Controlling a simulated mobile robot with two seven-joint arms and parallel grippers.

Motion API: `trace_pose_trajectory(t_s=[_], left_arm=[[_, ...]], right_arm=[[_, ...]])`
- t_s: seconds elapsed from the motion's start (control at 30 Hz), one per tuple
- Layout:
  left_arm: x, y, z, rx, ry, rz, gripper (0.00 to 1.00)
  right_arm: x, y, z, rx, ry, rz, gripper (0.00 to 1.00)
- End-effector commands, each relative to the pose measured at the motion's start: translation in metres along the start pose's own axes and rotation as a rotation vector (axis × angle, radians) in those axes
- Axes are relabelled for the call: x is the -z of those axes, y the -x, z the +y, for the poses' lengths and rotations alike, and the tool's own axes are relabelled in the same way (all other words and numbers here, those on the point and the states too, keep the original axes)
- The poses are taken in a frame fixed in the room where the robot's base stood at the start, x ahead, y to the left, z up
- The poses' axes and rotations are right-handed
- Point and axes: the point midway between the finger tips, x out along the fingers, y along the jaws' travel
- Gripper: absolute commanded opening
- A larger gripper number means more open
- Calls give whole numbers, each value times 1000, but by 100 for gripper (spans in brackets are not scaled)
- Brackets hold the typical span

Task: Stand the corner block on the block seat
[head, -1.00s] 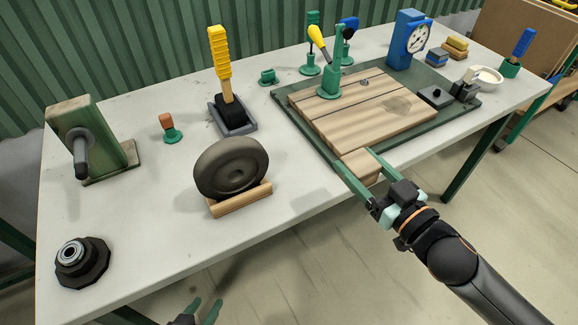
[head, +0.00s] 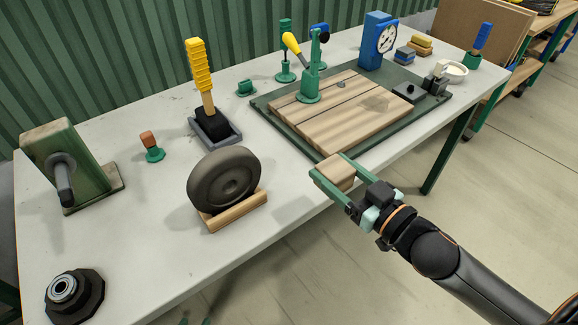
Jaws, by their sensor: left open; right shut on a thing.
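A pale wooden block (head: 337,171), which I take to be the corner block, is between the fingers of my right gripper (head: 333,176). The gripper is shut on it at the table's front edge, just in front of the wooden board (head: 345,112) on the dark green base plate (head: 296,131). I cannot tell whether the block is clear of the tabletop. My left gripper (head: 195,321) shows only its green fingertips at the bottom edge, apart and empty. I cannot tell which part is the block seat.
A green toggle clamp (head: 309,83) with a yellow handle stands over the board. A blue dial gauge (head: 376,41) stands behind. A black wheel (head: 222,180) rests on a wooden cradle (head: 234,213). A brush (head: 202,80) stands in a grey holder.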

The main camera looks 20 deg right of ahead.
Motion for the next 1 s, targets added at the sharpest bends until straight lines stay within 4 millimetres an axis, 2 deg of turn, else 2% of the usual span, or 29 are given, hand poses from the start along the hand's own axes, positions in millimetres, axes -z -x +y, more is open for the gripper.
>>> trace_pose_trajectory(t_s=[0.17, 0.53, 1.0], left_arm=[[-4, -2, 0, -1, 0, -4, 50], [-11, -7, 2, -5, 0, -10, 50], [-15, -6, 0, -2, 2, -12, 50]], right_arm=[[-9, -22, 1, -1, 1, 5, 11], [-41, -91, 1, -2, -1, 3, 11], [-63, -136, 0, -1, -2, 1, 11]])
